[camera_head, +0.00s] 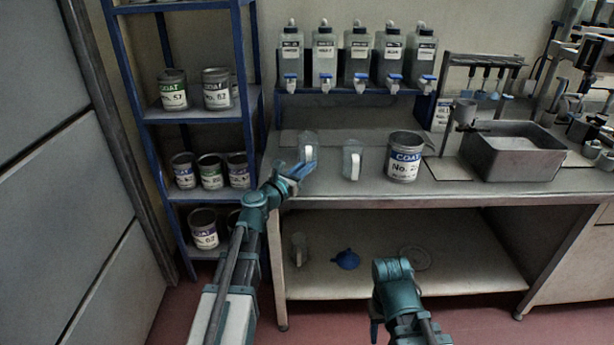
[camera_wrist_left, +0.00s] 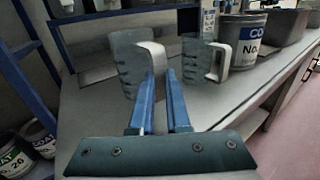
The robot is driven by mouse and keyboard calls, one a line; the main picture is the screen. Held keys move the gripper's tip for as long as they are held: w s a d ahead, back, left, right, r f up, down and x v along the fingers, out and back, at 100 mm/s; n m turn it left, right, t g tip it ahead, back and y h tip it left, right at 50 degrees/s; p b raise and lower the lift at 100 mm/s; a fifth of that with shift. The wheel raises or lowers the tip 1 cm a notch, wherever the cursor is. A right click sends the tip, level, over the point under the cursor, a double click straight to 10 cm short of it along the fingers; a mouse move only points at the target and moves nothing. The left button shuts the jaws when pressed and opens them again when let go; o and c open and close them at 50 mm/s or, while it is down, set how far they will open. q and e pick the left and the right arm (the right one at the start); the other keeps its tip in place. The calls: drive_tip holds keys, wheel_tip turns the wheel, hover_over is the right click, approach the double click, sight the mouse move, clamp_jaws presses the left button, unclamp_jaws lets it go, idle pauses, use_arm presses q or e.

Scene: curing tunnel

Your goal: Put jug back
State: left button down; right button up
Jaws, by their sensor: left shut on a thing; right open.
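Two clear jugs with white handles stand on the grey bench. The left jug (camera_head: 308,144) is at my left gripper (camera_head: 302,168), which is shut on its white handle. In the left wrist view the blue fingers (camera_wrist_left: 160,88) meet at the handle of this jug (camera_wrist_left: 130,62). The second jug (camera_head: 352,160) stands to its right, apart from the gripper; it also shows in the left wrist view (camera_wrist_left: 197,60). A third clear vessel, maybe a jug (camera_head: 299,249), is on the lower shelf. My right gripper (camera_head: 374,330) is low in front of the bench, partly out of frame, holding nothing visible.
A COAT can (camera_head: 405,157) stands right of the jugs, and a metal basin (camera_head: 515,152) further right. Several bottles with taps (camera_head: 358,55) line a raised shelf behind. A blue rack (camera_head: 148,115) of cans is left. A blue funnel (camera_head: 346,259) lies on the lower shelf.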

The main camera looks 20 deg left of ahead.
use_arm(q)
drive_tip(key=shift+f+b, duration=0.85)
drive_tip(key=shift+f, duration=0.45)
use_arm(e)
drive_tip(key=shift+f, duration=1.3)
use_arm(q)
drive_tip(key=shift+f, duration=0.2)
drive_tip(key=c, duration=0.9)
unclamp_jaws()
use_arm(e)
drive_tip(key=shift+f, duration=0.15)
use_arm(q)
drive_tip(key=shift+r, duration=0.15)
drive_tip(key=shift+r, duration=0.2)
drive_tip(key=v, duration=1.2)
drive_tip(key=shift+f, duration=0.1)
